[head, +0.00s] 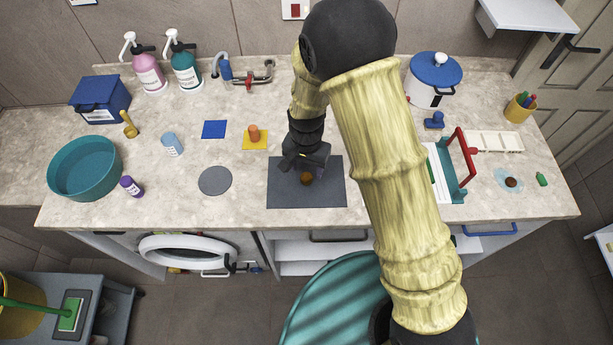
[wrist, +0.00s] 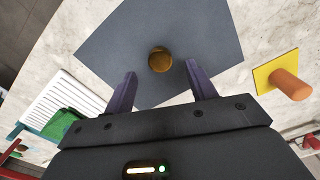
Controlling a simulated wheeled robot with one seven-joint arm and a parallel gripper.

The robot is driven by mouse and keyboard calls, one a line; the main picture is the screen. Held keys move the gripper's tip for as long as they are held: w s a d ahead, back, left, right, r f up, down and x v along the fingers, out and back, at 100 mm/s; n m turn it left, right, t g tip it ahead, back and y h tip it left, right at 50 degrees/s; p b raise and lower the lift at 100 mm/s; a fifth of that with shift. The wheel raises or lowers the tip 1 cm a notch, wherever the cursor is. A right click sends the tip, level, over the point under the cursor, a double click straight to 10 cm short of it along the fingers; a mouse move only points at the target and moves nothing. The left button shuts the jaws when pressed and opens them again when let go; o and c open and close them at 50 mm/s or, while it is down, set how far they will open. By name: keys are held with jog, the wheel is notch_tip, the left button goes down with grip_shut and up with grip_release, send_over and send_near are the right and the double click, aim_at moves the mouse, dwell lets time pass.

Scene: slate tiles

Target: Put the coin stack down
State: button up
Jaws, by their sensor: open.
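The coin stack (wrist: 160,60) is a small brown-gold round stack. It rests on a dark grey mat (wrist: 205,35) in the wrist view, ahead of and between my fingertips. In the head view the coin stack (head: 306,179) shows just below my gripper (head: 306,165), on the grey mat (head: 285,192). My gripper (wrist: 161,82) is open, its two dark purple fingers apart with a gap between them and nothing held. I cannot tell exactly how high the fingertips are above the mat.
A yellow square with an orange peg (head: 254,134), a blue square (head: 214,129) and a grey disc (head: 215,181) lie to the left. A teal-and-red frame (head: 457,165) stands to the right.

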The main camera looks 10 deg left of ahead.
aim_at(306, 177)
jog(key=shift+f+p, duration=0.55)
jog(key=shift+f, duration=1.4)
jog(key=shift+c, duration=0.3)
jog(key=c, duration=1.1)
notch_tip(306, 177, up, 10)
jog(key=b, duration=0.2)
